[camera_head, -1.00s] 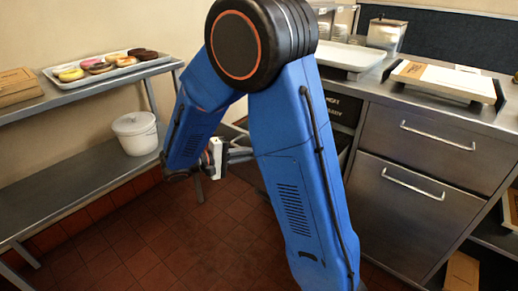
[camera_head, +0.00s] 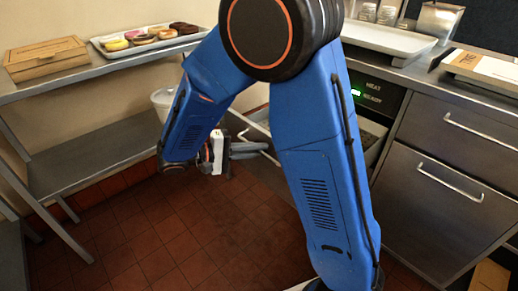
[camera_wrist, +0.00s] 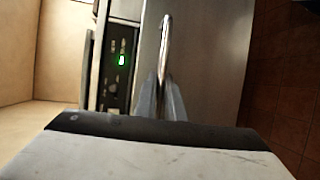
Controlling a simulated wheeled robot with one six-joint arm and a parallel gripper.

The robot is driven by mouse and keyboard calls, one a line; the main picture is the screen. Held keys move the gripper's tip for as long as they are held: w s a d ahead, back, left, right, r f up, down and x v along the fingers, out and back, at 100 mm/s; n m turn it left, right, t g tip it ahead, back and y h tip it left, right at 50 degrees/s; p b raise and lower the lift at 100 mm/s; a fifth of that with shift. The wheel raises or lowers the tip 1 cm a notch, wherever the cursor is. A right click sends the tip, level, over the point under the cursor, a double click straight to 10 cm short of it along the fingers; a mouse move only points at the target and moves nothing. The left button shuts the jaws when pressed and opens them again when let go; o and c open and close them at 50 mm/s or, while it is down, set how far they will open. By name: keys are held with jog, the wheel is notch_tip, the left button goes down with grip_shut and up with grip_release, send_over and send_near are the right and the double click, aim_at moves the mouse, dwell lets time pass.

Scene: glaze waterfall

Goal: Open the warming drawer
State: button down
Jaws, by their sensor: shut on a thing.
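The warming drawer (camera_head: 374,129) is pulled part way out of the steel counter, below a dark control panel (camera_head: 372,92) with a green light. My arm hides most of the drawer in the head view. In the wrist view, its steel front (camera_wrist: 208,62) fills the middle, with the bar handle (camera_wrist: 166,40) running away from me. My gripper (camera_wrist: 161,98) is shut on this handle. In the head view, my gripper (camera_head: 248,148) is at the drawer's front, partly hidden by my arm.
Two closed steel drawers (camera_head: 440,190) stand right of the warming drawer. A steel shelf unit (camera_head: 95,160) at left bears a doughnut tray (camera_head: 105,47) and a wooden box (camera_head: 45,62). A white bucket (camera_head: 160,99) stands on its lower shelf. The tiled floor (camera_head: 150,245) is clear.

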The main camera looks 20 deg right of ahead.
jog(key=c, duration=2.1)
grip_release()
jog(key=shift+a, duration=0.1)
jog(key=a+r, duration=0.1)
jog(key=a, duration=0.4)
jog(key=a+r, duration=0.1)
jog(key=a, duration=0.5)
jog(key=a+r, duration=0.1)
jog(key=a, duration=0.5)
jog(key=shift+w, duration=0.1)
